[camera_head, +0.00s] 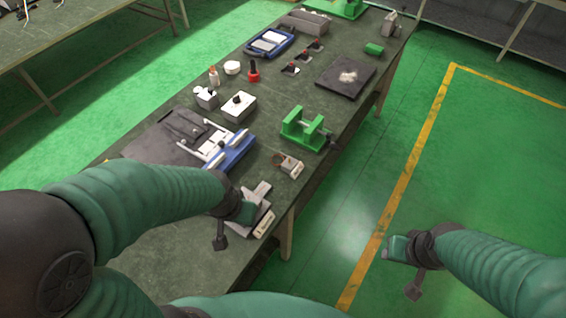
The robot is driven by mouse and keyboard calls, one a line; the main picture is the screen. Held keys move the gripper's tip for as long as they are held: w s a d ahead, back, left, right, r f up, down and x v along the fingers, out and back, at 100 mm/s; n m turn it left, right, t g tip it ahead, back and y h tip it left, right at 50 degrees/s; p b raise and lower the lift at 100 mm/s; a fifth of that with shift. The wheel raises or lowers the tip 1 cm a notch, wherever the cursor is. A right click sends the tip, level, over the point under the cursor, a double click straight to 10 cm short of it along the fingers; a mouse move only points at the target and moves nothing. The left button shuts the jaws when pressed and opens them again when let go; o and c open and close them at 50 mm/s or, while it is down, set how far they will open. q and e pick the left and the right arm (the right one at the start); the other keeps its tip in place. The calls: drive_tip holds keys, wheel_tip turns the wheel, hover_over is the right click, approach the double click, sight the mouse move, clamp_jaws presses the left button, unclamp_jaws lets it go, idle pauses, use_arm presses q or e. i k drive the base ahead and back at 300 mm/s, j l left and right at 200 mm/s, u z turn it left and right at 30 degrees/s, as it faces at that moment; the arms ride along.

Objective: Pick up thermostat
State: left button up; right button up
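A white box with a black knob (238,106), which looks like the thermostat, sits upright on the dark green workbench (189,259). My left gripper (236,213) hangs over the near part of the bench, well short of the white box on the near side. It is above or beside a grey metal part with a labelled block (264,224) and partly hides it. I cannot tell whether it touches that part. My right gripper (404,252) is off the bench, above the green floor at the right. Finger spacing is unclear on both grippers.
A black plate (345,77) and a blue tray (268,43) lie farther back. The floor at right is clear.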

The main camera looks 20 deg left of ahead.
sight(292, 166)
drive_tip(key=i+l, duration=0.65)
drive_tip(key=i+u, duration=0.2)
drive_tip(key=u, duration=2.05)
